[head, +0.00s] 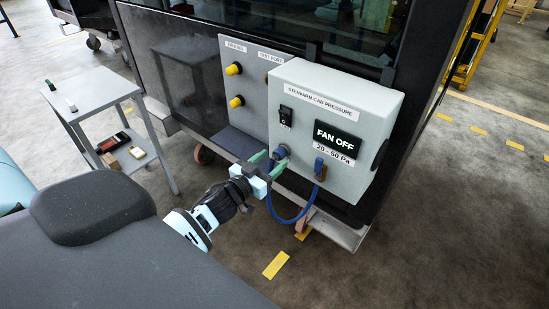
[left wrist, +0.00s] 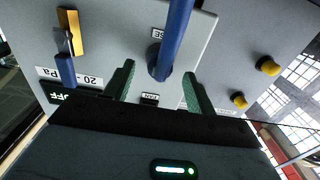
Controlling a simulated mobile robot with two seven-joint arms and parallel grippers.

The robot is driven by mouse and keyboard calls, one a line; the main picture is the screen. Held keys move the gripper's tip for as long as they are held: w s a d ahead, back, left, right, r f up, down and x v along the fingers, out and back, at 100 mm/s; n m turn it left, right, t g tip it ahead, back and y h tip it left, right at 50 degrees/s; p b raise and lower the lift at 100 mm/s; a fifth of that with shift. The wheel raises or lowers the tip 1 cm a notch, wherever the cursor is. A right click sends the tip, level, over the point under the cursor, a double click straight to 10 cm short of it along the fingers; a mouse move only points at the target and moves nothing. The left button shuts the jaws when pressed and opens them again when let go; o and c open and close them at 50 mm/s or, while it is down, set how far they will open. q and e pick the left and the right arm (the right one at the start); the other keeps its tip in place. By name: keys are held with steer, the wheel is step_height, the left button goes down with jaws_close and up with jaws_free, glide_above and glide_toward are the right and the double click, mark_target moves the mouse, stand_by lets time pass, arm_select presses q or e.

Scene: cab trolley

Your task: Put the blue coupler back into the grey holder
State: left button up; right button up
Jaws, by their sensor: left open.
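The blue coupler (head: 281,152) is a dark blue round piece at the lower left of the grey pressure box (head: 365,105). In the left wrist view the coupler (left wrist: 154,62) sits against the box face, with a blue hose (left wrist: 179,25) running from it. My left gripper (head: 274,160) is open, its green fingers on either side of the coupler. In the left wrist view the left gripper's fingertips (left wrist: 158,72) stand apart with a gap around the coupler. I cannot clearly make out a separate grey holder, or how deep the coupler sits. My right gripper is out of view.
A brass fitting with a blue lever (head: 320,169) is right of the coupler, and the hose (head: 290,220) loops below both. Yellow knobs (head: 233,69) are on the panel at left. A grey trolley (head: 92,95) stands further left. The floor around is mostly clear.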

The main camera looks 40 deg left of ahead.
arm_select(q)
steer(key=s, duration=0.5)
steer(key=shift+s+a, duration=0.2)
steer(key=shift+a, duration=0.05)
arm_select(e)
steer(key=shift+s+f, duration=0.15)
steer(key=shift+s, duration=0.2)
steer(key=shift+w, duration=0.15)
arm_select(q)
steer(key=o, duration=1)
steer(key=shift+c, duration=0.2)
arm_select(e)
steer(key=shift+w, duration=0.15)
arm_select(q)
steer(key=s+p, duration=0.1)
steer(key=s, duration=0.8)
steer(key=shift+a+p, duration=0.35)
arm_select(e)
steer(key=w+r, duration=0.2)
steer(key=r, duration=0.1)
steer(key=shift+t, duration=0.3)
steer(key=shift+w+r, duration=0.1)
